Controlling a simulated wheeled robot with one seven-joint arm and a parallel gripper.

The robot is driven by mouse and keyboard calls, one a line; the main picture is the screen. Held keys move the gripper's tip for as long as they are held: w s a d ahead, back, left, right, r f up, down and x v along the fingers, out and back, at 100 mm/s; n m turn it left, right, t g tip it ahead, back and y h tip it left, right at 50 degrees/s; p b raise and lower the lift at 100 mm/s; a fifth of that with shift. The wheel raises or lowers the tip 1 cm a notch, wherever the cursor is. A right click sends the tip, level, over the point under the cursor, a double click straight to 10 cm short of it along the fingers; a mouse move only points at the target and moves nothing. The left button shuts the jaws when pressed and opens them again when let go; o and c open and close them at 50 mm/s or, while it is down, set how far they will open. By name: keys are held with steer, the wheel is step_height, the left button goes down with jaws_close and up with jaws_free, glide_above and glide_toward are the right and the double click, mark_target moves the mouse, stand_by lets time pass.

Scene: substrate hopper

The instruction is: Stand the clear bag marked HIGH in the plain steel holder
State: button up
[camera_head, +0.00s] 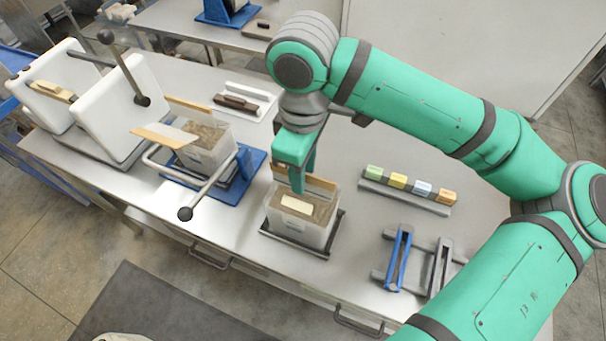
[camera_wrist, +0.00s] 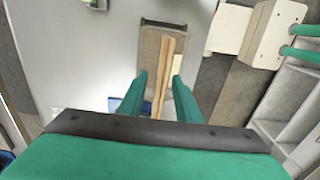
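My gripper (camera_head: 297,185) points down over a clear box-shaped container (camera_head: 313,232) with brown contents and a cream label, which stands on a dark grey metal base (camera_head: 268,231). In the wrist view, my gripper (camera_wrist: 160,78) has its fingers apart, one on each side of a thin tan strip (camera_wrist: 166,55) on the container. A similar clear container (camera_head: 213,153) stands in a blue holder (camera_head: 247,165), tilted tan flap on top. I cannot read HIGH on anything.
A white two-panel device (camera_head: 125,105) with a black-knobbed lever stands at left. A rail (camera_head: 405,197) with several coloured blocks lies behind the frames. A white tray (camera_head: 260,92) with a dark piece lies further back.

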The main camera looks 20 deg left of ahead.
step_height(320, 180, up, 9)
steer(key=shift+f, duration=0.1)
steer(key=shift+w, duration=0.1)
stand_by(0.3)
